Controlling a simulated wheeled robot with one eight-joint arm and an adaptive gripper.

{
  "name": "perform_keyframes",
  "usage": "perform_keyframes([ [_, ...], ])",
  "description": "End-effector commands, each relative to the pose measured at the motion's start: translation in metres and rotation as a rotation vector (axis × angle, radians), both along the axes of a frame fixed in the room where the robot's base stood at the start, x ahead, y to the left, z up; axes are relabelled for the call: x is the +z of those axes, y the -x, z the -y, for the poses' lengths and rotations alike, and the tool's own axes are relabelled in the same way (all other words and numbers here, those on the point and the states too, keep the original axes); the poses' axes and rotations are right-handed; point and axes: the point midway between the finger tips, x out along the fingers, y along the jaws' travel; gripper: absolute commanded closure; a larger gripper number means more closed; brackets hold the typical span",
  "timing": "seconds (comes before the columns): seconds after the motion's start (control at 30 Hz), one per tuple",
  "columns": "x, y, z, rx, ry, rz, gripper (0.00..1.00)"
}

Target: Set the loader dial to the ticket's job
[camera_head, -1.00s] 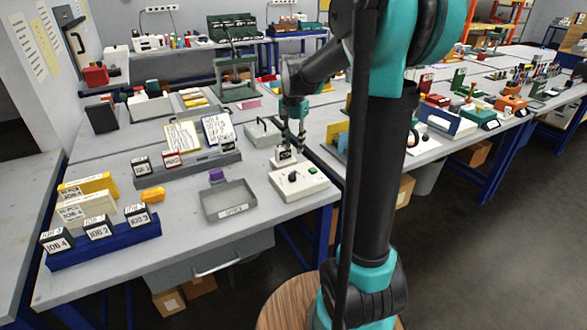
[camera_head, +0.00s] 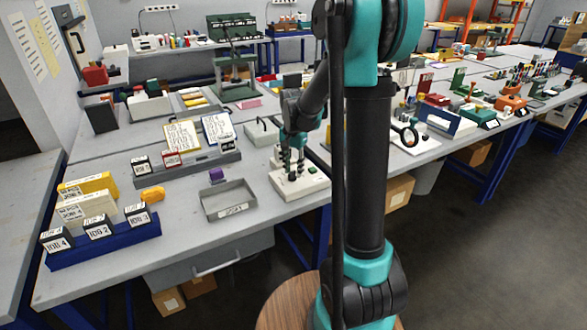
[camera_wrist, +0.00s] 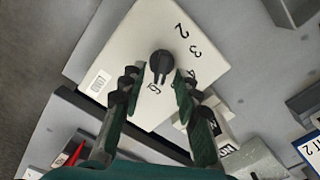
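The loader box (camera_head: 312,183) is a white box with a green button, near the front right of the table. In the wrist view the box (camera_wrist: 125,50) carries a black dial knob (camera_wrist: 160,62) with numbers around it; 2 and 3 are legible. My gripper (camera_wrist: 156,80) is open, with its fingers apart on either side below the knob; contact is not clear. In the head view my gripper (camera_head: 291,168) is over the box and hides the knob. Two cards, one yellow-edged (camera_head: 182,138) and one blue-edged (camera_head: 217,128), stand behind; their writing is too small to read.
A grey tray (camera_head: 206,217) and purple block (camera_head: 216,175) lie left of the box. A blue rack (camera_head: 75,259) with job-labelled black blocks stands at front left. A labelled white block (camera_wrist: 218,122) stands close to the box. The table's front edge is near.

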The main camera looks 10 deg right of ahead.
Motion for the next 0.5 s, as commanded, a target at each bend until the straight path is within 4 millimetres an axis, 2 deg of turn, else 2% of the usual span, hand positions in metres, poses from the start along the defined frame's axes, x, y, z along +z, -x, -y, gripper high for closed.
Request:
perform_keyframes([
  [0.03,0.0001,0.0,0.0,0.0,0.0,0.0,0.76],
  [0.23,0.0002,0.0,0.0,0.0,0.0,0.0,1.0],
  [0.5,0.0003,0.0,0.0,0.003,0.0,0.0,1.0],
])
